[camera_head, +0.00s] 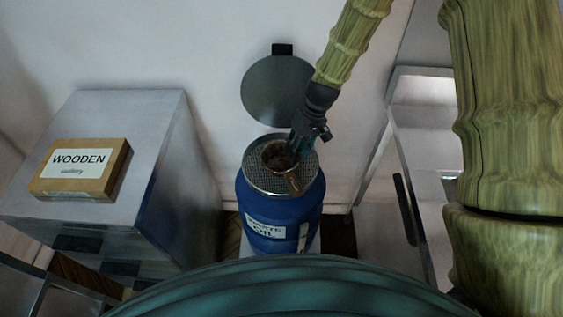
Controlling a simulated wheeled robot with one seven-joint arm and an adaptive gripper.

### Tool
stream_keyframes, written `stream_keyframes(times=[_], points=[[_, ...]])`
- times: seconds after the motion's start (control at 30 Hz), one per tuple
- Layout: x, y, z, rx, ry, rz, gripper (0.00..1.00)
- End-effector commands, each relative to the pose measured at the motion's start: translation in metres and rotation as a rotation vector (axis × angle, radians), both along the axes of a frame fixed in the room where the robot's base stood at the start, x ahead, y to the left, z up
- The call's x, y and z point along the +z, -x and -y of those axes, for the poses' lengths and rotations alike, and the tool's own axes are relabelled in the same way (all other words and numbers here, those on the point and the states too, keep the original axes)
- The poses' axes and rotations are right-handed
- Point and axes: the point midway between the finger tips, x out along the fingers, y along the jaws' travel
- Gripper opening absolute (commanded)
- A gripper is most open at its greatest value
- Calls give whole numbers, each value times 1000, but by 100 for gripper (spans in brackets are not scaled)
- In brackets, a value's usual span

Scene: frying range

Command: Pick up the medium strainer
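A small round strainer (277,155) with a dark brown inside sits on the mesh top of a blue barrel in the middle of the head view. A short tan handle (294,183) points from it toward the front. My gripper (296,148) reaches down from the upper right to the strainer's right rim. Its dark fingers overlap the rim in the picture. I cannot tell whether they touch it or are closed on it. The far right part of the rim is hidden behind the fingers.
The blue barrel (262,213) has a waste oil label and a mesh top (257,178). A round grey disc (272,90) stands behind it. A grey cabinet (150,130) at left bears a box labelled WOODEN (80,168). A metal frame (395,130) stands close at right.

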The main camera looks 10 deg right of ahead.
Motion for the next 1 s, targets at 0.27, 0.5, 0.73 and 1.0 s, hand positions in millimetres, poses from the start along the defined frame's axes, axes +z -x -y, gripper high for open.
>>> stream_keyframes(times=[0.27,0.5,0.73,1.0], points=[[-20,1,-6,0,0,0,33],[-22,1,-7,1,0,1,33],[-21,1,-7,0,0,0,0],[-21,1,-6,0,0,1,0]])
